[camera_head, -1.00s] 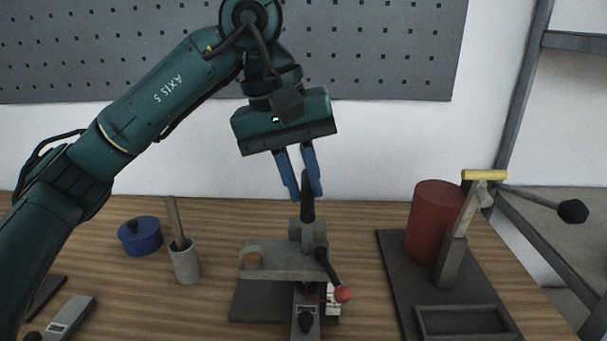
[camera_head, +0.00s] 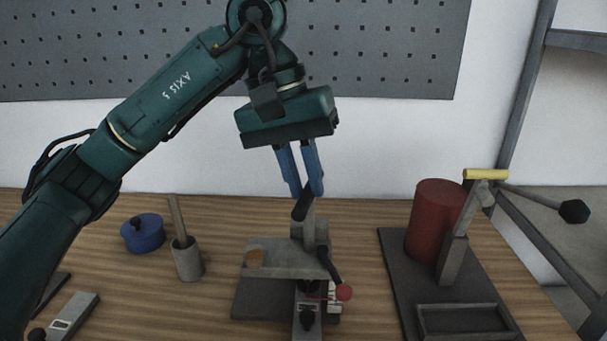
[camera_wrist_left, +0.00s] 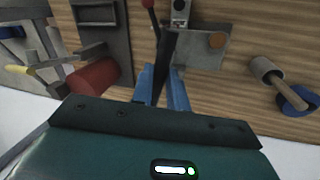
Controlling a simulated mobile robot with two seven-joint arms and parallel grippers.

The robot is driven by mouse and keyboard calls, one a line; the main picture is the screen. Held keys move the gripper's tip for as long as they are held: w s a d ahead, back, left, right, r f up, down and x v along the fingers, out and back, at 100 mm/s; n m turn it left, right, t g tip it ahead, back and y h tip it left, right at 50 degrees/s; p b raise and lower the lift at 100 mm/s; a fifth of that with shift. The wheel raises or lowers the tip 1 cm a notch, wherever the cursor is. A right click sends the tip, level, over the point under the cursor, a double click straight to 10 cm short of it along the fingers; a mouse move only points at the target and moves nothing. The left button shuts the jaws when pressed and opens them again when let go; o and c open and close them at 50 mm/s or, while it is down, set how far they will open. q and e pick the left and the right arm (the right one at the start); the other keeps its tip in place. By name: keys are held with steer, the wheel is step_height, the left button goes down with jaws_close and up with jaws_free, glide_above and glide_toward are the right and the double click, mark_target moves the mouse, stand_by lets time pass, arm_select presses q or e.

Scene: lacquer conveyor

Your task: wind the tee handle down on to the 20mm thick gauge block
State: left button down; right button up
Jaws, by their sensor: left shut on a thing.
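The tee handle (camera_head: 301,208) is a dark bar on top of the grey clamp fixture (camera_head: 285,258) in the middle of the bench. My left gripper (camera_head: 308,192) is above the fixture, shut on the bar's upper part. In the left wrist view the dark bar (camera_wrist_left: 166,55) runs between the blue fingers (camera_wrist_left: 160,90). A small pale block with marks (camera_head: 335,299) is partly hidden low on the fixture beside a red-ball lever (camera_head: 344,292). I cannot read a thickness on it. My right gripper is not in view.
A red cylinder (camera_head: 432,220) and a yellow-handled lever (camera_head: 485,174) stand on a dark plate at right. A grey cup with a stick (camera_head: 187,262) and a blue lidded pot (camera_head: 142,234) stand left. A grey labelled block (camera_head: 72,318) lies front left.

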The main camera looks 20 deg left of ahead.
arm_select(q)
steer(key=c, duration=1.4)
jaws_free()
steer(key=shift+o, duration=0.2)
steer(key=p+v, duration=0.3)
steer(key=v, duration=1)
steer(key=shift+r, duration=0.1)
